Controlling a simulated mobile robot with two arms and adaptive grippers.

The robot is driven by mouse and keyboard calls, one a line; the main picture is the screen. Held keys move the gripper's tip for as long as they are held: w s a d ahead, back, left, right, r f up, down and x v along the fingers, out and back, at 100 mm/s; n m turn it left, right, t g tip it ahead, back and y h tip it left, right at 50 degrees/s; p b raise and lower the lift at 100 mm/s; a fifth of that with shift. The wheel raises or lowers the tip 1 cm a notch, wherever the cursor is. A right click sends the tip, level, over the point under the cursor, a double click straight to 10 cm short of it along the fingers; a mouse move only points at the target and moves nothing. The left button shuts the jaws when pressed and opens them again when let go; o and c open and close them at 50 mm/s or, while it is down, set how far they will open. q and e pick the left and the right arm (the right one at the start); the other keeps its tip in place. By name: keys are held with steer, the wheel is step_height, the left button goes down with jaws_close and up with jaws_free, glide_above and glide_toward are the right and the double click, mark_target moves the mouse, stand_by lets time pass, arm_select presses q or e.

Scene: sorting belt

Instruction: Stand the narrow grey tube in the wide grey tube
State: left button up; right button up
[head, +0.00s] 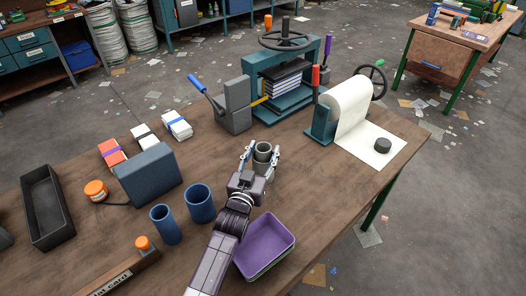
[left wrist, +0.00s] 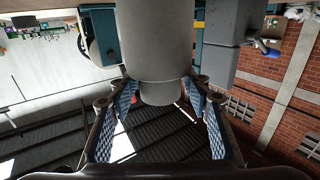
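The wide grey tube (left wrist: 155,40) stands on the bench and fills the top middle of the left wrist view, which appears upside down. The narrow grey tube (left wrist: 162,93) shows as a shorter, slimmer section sticking out of the wide tube's upper end. In the head view the narrow tube (head: 262,154) is upright with its open top visible; the wide tube is largely hidden by my gripper. My left gripper (head: 260,155) is open, with one finger on each side of the narrow tube. Gaps show between the fingers and the tube in the left wrist view (left wrist: 162,88). My right gripper is out of view.
Two blue tubes (head: 200,204) and a purple bin (head: 265,243) stand near my left arm. A teal press (head: 283,103), a grey lever block (head: 235,106) and a paper roll (head: 345,112) stand behind. A dark blue box (head: 148,175) is left.

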arm_select(q)
steer(key=shift+r+p, duration=0.4)
steer(key=shift+r, duration=0.05)
steer(key=b+v, duration=0.1)
steer(key=v, duration=0.5)
steer(key=shift+s+a+f, duration=0.1)
steer(key=shift+s+f, duration=0.1)
steer(key=shift+s, duration=0.05)
steer(key=shift+s+a+r, duration=0.1)
steer(key=shift+s, duration=0.4)
